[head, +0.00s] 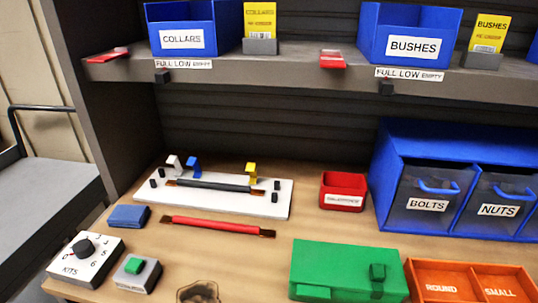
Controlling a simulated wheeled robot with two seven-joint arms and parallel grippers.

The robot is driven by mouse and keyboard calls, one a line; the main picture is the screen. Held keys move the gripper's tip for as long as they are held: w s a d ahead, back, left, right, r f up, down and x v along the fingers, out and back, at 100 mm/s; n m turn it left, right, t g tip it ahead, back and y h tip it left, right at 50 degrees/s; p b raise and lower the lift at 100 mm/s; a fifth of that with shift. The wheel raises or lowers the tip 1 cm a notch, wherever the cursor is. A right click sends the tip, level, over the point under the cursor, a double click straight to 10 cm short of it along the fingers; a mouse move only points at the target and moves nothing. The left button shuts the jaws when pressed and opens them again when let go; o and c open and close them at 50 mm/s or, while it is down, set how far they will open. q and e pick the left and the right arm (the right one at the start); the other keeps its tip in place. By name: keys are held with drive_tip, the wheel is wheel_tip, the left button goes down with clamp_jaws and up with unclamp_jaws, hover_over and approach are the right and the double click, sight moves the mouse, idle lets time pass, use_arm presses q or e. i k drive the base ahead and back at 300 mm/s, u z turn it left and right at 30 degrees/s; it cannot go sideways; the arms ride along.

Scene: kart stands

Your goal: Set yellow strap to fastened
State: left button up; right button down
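The yellow strap (251,171) is a small upright piece near the right end of a white board (277,204) on the bench. It stands up at the back edge of a dark rod (215,184) with brown ends, which lies along the board. A white strap (173,162) and a blue strap (193,166) stand up near the rod's left end. Whether the yellow strap passes over the rod is too small to tell. Neither of my grippers can be made out in the head view.
A red rod (218,227) lies in front of the board. A blue block (129,216), a dial box (86,258) and a green-button box (136,271) are at left. A red bin (343,190), a green box (345,268) and blue drawers (428,187) are at right. A shelf overhangs behind.

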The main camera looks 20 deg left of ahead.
sight(251, 166)
drive_tip(key=k, duration=0.8)
drive_tip(key=u, duration=0.95)
